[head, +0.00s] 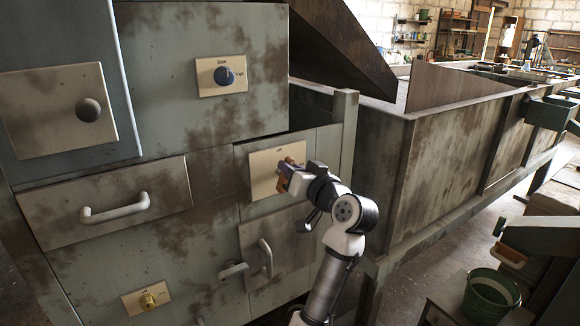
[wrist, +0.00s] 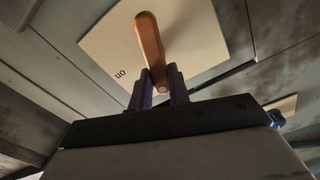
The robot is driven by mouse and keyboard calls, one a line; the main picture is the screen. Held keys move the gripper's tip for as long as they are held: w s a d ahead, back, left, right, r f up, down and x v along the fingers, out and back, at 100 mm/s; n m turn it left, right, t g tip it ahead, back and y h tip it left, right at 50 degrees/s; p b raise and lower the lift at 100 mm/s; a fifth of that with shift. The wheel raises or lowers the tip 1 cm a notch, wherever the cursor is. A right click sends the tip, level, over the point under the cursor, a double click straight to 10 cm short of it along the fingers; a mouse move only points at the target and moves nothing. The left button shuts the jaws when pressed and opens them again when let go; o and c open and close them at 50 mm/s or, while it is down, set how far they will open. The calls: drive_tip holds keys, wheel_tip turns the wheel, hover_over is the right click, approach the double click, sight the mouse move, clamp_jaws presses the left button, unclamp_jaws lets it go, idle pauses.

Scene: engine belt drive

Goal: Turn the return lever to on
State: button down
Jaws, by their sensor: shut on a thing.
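The return lever (wrist: 149,42) is an orange-brown handle on a cream plate (wrist: 196,40). In the wrist view the word "on" shows upside down on the plate, left of the lever. In the head view the plate (head: 262,168) is on the grey cabinet front, and the lever (head: 283,184) is mostly hidden by my gripper (head: 285,175). My gripper (wrist: 162,92) is shut on the lever's free end, with the dark fingers on either side of it.
A blue knob (head: 224,76) on its own plate is up and to the left. A drawer handle (head: 115,209), a door handle (head: 266,258) and a yellow knob (head: 148,301) also stand out from the cabinet. A rusty bin wall (head: 450,165) rises right of my arm.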

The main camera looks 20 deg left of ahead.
drive_tip(key=shift+w+d+f+m+p, duration=0.2)
drive_tip(key=shift+f+m+p, duration=0.15)
drive_tip(key=shift+m+p, duration=1.5)
drive_tip(key=shift+w+d+f+m+p, duration=0.2)
drive_tip(key=shift+m+p, duration=0.7)
drive_tip(key=shift+m, duration=1.85)
drive_tip(key=shift+w+d+f+m+p, duration=0.15)
drive_tip(key=shift+f+m+p, duration=0.35)
drive_tip(key=shift+m+p, duration=1.35)
drive_tip(key=shift+a+m+b, duration=0.1)
drive_tip(key=shift+m+b, duration=0.35)
drive_tip(key=shift+m, duration=0.2)
drive_tip(key=c, duration=1.3)
unclamp_jaws()
drive_tip(key=b+v, duration=0.3)
drive_tip(key=v, duration=1)
drive_tip(key=shift+s+d, duration=0.2)
drive_tip(key=shift+d, duration=0.15)
